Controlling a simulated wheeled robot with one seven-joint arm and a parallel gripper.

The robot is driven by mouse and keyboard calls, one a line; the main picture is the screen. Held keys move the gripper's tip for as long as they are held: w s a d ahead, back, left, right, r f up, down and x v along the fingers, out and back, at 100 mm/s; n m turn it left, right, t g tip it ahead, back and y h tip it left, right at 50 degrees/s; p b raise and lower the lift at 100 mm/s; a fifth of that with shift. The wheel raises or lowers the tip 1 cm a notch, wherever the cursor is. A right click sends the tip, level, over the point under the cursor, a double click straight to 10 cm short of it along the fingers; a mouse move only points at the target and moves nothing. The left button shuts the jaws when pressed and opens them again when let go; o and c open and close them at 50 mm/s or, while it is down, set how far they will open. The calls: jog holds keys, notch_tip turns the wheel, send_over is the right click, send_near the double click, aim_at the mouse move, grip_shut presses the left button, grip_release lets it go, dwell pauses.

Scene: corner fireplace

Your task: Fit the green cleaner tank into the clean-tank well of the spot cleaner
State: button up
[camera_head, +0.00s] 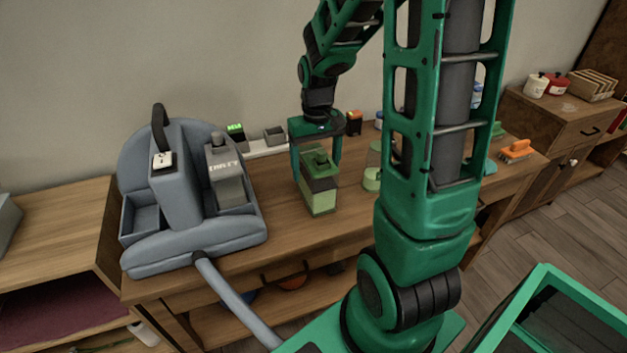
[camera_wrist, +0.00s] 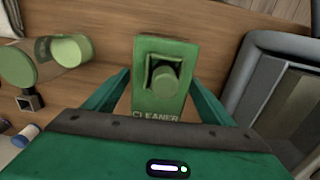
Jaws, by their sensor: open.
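The green cleaner tank (camera_head: 320,190) stands upright on the wooden table, right of the spot cleaner. Its top, with a round cap and the word CLEANER, shows in the wrist view (camera_wrist: 163,108). My gripper (camera_head: 317,160) is above the tank with its open fingers on either side of the tank's upper part; whether they touch it I cannot tell. The blue-grey spot cleaner (camera_head: 178,180) has an empty-looking well (camera_head: 142,216) at its left. A grey tank marked DIRTY (camera_head: 226,178) sits at its right. The spot cleaner's edge shows at right in the wrist view (camera_wrist: 245,75).
A clear container with a pale green base (camera_head: 372,180) stands right of the tank, partly behind my arm. A grey hose (camera_head: 235,305) hangs from the cleaner over the table's front. Small items line the wall, and an orange brush (camera_head: 516,150) lies at right. Table between tank and cleaner is clear.

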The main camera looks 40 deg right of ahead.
jog(key=c, duration=1.6)
